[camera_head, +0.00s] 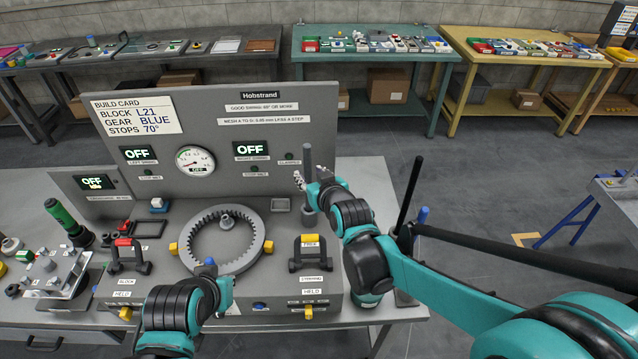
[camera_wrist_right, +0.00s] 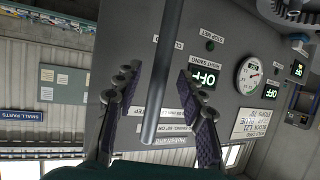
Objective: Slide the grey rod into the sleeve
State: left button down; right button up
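A slim grey rod (camera_head: 307,160) stands upright at the right side of the grey console. Its lower part meets a thicker grey cylinder (camera_head: 308,218), which may be the sleeve; I cannot tell for sure. My right gripper (camera_head: 310,182) is at the rod. In the right wrist view the rod (camera_wrist_right: 164,75) passes between the two dark padded fingers of the right gripper (camera_wrist_right: 160,88), with a gap on each side; they look open. My left gripper (camera_head: 224,292) is low in front of the grey toothed ring; its fingers are hidden.
The toothed ring (camera_head: 187,253) lies on the console deck between two black handles (camera_head: 129,257) (camera_head: 310,251). The upright panel (camera_head: 315,125) with gauge and displays stands behind. A green-handled tool (camera_head: 66,219) stands left.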

jog(key=v, duration=0.9)
jog(key=shift+s, duration=0.15)
jog(key=shift+r, duration=0.15)
jog(key=s+d+f+m+g+h+b, duration=0.1)
jog(key=s+d+f+g+h+b, duration=0.1)
jog(key=s+d+f, duration=0.5)
jog(key=s+d+f+m+g+h+b, duration=0.2)
jog(key=s+d+f, duration=0.5)
jog(key=s, duration=0.4)
jog(key=shift+d+m+g+b, duration=0.3)
jog(key=shift+g+b, duration=0.3)
jog(key=shift+g, duration=0.4)
jog(key=shift+w, duration=0.1)
